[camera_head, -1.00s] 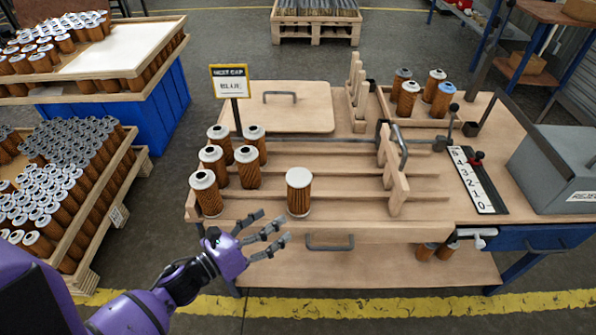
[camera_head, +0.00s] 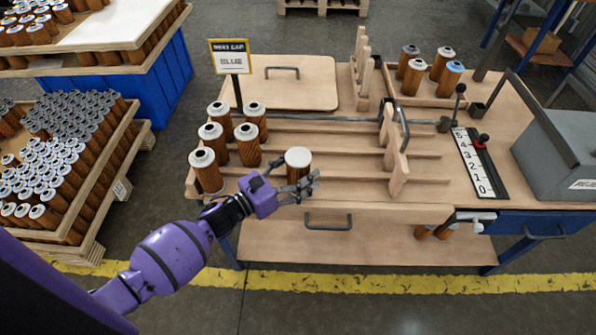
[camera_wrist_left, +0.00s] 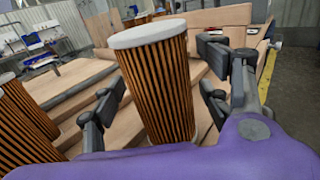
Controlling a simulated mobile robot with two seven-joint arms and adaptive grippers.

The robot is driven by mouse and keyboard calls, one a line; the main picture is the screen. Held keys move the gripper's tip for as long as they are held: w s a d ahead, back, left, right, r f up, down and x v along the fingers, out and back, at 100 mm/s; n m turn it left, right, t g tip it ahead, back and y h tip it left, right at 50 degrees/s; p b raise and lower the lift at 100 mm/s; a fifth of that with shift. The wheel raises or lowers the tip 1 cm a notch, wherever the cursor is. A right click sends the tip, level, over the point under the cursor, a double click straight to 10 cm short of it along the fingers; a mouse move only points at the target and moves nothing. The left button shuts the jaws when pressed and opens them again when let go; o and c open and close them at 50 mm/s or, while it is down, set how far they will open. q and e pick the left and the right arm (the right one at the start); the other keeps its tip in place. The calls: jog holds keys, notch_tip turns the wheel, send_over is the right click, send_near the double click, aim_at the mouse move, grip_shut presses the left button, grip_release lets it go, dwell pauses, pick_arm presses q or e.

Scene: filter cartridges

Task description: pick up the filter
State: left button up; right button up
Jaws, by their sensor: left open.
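A filter (camera_head: 298,163) with brown pleats and a plain white cap stands upright at the front of the slatted bench, apart from the group to its left. My left gripper (camera_head: 297,188) is open at its near side and partly covers its lower body. In the left wrist view the filter (camera_wrist_left: 160,85) stands between the spread fingers (camera_wrist_left: 160,100), with gaps visible on both sides. Several other filters (camera_head: 248,146) with ringed grey-white tops stand in rows to the left. My right gripper is not in view.
A wooden stop rail (camera_head: 392,155) crosses the slats to the right. A back-right tray (camera_head: 432,101) holds filters, one blue-topped. A number scale (camera_head: 478,165) and grey box (camera_head: 560,145) are farther right.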

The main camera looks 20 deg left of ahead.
pick_arm(q)
jog(key=shift+c, duration=0.3)
jog(key=shift+c, duration=1.4)
jog(key=c, duration=1)
jog(key=shift+r, duration=0.1)
